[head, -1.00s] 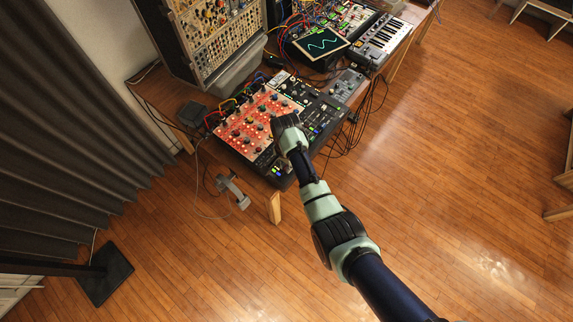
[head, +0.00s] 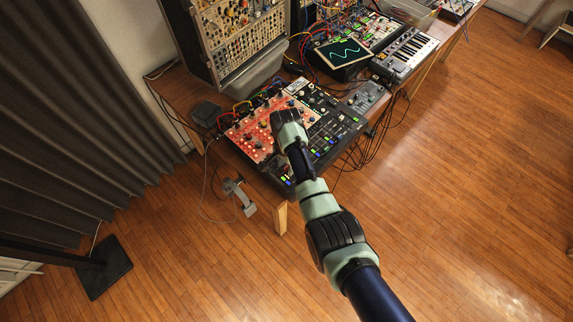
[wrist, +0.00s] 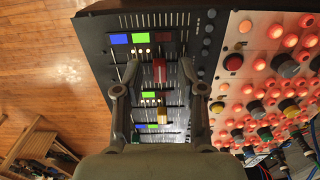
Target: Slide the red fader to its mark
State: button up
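The red fader (wrist: 159,71) shows in the wrist view as a small upright red cap on the dark fader section of the mixer (wrist: 98,60). My gripper (wrist: 158,68) is open, with one finger on each side of the red fader and clear gaps between. I cannot tell how high the fingertips are above the panel. A gold fader cap (wrist: 163,115) sits below the red one, between the fingers. In the head view my gripper (head: 283,119) is over the mixer (head: 336,137) and hides the red fader. I cannot make out the mark clearly.
Orange-lit knobs (wrist: 265,90) fill the panel on the right in the wrist view. Loose cables (head: 370,150) hang at the table's right edge.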

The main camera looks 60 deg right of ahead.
notch_tip(320, 180, up, 12)
dwell(0.4)
dwell(0.5)
jog(key=w+a+r+n+t+h, duration=0.1)
jog(key=w+a+n+t, duration=0.3)
jog(key=a, duration=0.5)
jog(key=w+a+r+n+t+h, duration=0.1)
jog(key=w+a+n, duration=0.4)
jog(key=a, duration=0.4)
jog(key=s+a+r+n+t+y, duration=0.1)
jog(key=s+a+r+n+t, duration=0.25)
jog(key=a, duration=0.35)
jog(key=s+a+r+n+t, duration=0.2)
jog(key=a+r+n, duration=0.25)
jog(key=a, duration=0.25)
jog(key=s+a+r+n+t+y, duration=0.1)
jog(key=s+a+r+n+t, duration=0.1)
jog(key=a+r+n, duration=0.3)
notch_tip(320, 180, up, 28)
jog(key=m+p, duration=0.1)
jog(key=p, duration=2.7)
jog(key=shift+a+r+p, duration=0.15)
jog(key=shift+a+p, duration=0.25)
jog(key=shift+a, duration=0.05)
